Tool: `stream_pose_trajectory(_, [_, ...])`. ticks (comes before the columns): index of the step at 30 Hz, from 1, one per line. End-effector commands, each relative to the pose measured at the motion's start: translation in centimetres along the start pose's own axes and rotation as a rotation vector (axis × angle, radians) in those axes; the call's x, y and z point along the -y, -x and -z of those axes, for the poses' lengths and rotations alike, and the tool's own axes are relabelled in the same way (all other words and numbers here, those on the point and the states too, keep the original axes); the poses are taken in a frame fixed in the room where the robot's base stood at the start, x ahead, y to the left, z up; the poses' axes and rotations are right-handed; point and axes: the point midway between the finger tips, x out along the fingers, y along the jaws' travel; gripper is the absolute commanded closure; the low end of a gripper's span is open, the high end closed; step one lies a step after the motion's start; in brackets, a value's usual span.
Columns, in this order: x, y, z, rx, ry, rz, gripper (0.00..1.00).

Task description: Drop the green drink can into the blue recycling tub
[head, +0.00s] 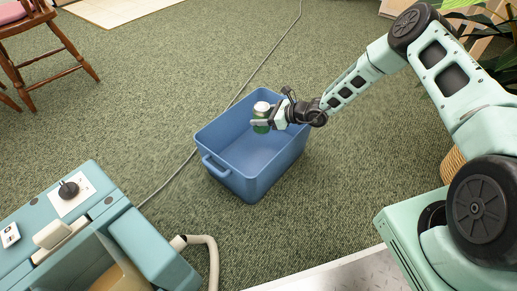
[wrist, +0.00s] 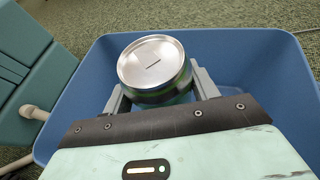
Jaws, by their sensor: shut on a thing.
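The green drink can (head: 261,125) has a silver top and is held upright in my gripper (head: 262,122). In the wrist view the can (wrist: 154,66) sits between the two fingers of my gripper (wrist: 156,88), which is shut on it. The blue recycling tub (head: 223,177) stands on the carpet, open at the top. In the head view the can appears over the tub's far half. In the wrist view the tub's wall (wrist: 235,50) surrounds the can on several sides. The can's exact height against the rim is hard to tell.
A teal cabinet or machine (head: 125,225) with a pale hose (head: 212,255) stands at the lower left. A grey cable (head: 262,62) runs across the green carpet behind the tub. A wooden chair (head: 45,50) is at the upper left. Carpet around the tub is mostly clear.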

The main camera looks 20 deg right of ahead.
Motion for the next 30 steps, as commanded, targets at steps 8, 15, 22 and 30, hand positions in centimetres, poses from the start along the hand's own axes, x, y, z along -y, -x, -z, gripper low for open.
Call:
stream_pose_trajectory(8, [0.0, -0.7, 1.6, 0.000, 0.000, 0.000, 0.63])
stream_pose_trajectory(15, [0.0, -0.6, 1.5, 0.000, 0.000, 0.000, 0.28])
stream_pose_trajectory(22, [0.0, -0.6, 1.5, 0.000, 0.000, 0.000, 0.16])
stream_pose_trajectory(30, [0.1, 1.0, 1.3, -0.002, -0.002, 0.001, 0.16])
